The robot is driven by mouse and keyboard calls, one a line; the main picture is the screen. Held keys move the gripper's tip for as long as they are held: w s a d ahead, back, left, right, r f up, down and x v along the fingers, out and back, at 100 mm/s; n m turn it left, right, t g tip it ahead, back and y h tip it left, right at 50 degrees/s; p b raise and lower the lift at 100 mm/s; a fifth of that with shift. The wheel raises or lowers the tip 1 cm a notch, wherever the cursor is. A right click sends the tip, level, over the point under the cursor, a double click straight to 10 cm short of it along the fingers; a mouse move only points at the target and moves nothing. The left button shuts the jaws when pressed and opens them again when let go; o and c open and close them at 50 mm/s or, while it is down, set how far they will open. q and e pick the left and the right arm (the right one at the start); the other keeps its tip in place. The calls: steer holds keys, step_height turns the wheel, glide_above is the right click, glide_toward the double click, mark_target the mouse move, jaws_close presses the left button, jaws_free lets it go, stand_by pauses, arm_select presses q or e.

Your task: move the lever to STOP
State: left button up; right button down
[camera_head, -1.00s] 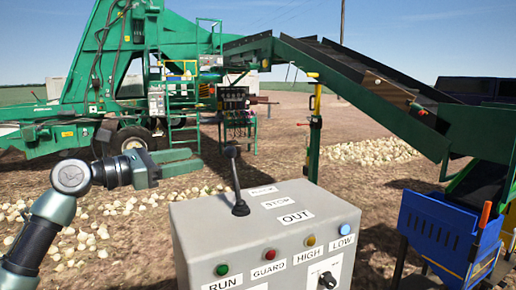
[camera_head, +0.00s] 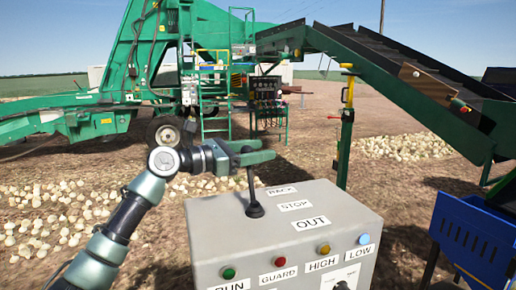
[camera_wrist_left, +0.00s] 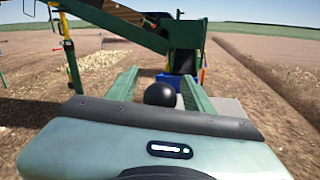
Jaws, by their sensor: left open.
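The lever (camera_head: 251,185) is a thin dark stick on a black base on top of the grey control box (camera_head: 225,235). It leans slightly left, beside labels reading STOP (camera_head: 295,206), OUT (camera_head: 311,223) and, farthest, what looks like BACK (camera_head: 281,190). My left gripper (camera_head: 258,151) is at the lever's top and hides the knob in the head view. In the left wrist view the black ball knob (camera_wrist_left: 160,94) shows between the two open green fingers (camera_wrist_left: 160,78). Whether they touch it I cannot tell. My right gripper is not in view.
The box front has green, red, yellow and blue buttons and a dial (camera_head: 341,286). A green conveyor (camera_head: 400,75) runs at the right, above a blue bin (camera_head: 470,240). A large green machine (camera_head: 150,60) stands behind. Onions lie on the ground.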

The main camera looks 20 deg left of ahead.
arm_select(q)
jaws_close()
stand_by(1.4)
